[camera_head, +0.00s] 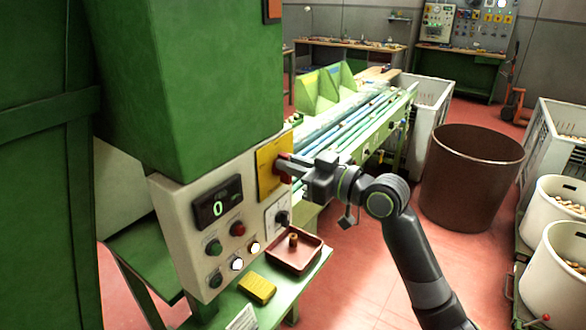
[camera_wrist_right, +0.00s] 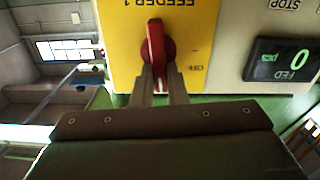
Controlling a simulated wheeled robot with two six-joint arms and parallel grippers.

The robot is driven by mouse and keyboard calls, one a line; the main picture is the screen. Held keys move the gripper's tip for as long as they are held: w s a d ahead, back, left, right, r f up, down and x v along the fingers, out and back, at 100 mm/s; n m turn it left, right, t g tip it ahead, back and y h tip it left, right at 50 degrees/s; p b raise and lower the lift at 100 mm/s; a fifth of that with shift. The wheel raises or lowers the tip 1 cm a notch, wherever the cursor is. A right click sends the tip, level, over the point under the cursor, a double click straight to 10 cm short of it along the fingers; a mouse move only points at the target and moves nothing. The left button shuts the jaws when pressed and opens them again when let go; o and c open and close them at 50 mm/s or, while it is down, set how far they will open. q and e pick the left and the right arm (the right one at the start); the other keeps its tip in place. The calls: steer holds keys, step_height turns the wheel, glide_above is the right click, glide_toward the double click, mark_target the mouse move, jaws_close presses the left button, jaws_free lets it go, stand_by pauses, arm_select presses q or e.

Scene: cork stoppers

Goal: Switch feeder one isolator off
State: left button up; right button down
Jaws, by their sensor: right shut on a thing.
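The feeder one isolator is a yellow plate (camera_head: 267,178) on the side of the pale control box, with a red handle (camera_head: 283,175). In the right wrist view the yellow plate (camera_wrist_right: 120,50) fills the upper middle, its "FEEDER 1" lettering upside down. The red handle (camera_wrist_right: 156,42) stands upright in that picture, on a round red base. My right gripper (camera_head: 291,166) reaches the handle from the right. Its two fingers (camera_wrist_right: 160,75) are shut on the handle's near end, one on each side. My left gripper is out of view.
The control box (camera_head: 172,205) carries a display reading 0, buttons and a dark knob (camera_head: 282,217). Below are a red-brown tray (camera_head: 312,257) and a yellow block (camera_head: 257,288). A conveyor (camera_head: 350,115) runs behind my right arm. A brown bin (camera_head: 465,180) stands to the right.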

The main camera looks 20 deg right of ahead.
steer(key=n+b, duration=0.4)
steer(key=b, duration=0.1)
steer(key=f+n+b, duration=0.1)
steer(key=n+b, duration=0.4)
steer(key=s+a+n+b, duration=0.1)
steer(key=n+b, duration=0.4)
steer(key=shift+a+f, duration=0.1)
steer(key=shift+f, duration=0.3)
steer(key=shift+f+n+b, duration=0.1)
steer(key=shift+n+b, duration=0.95)
steer(key=shift+n, duration=0.35)
steer(key=c, duration=1.4)
jaws_free()
steer(key=shift+c, duration=0.2)
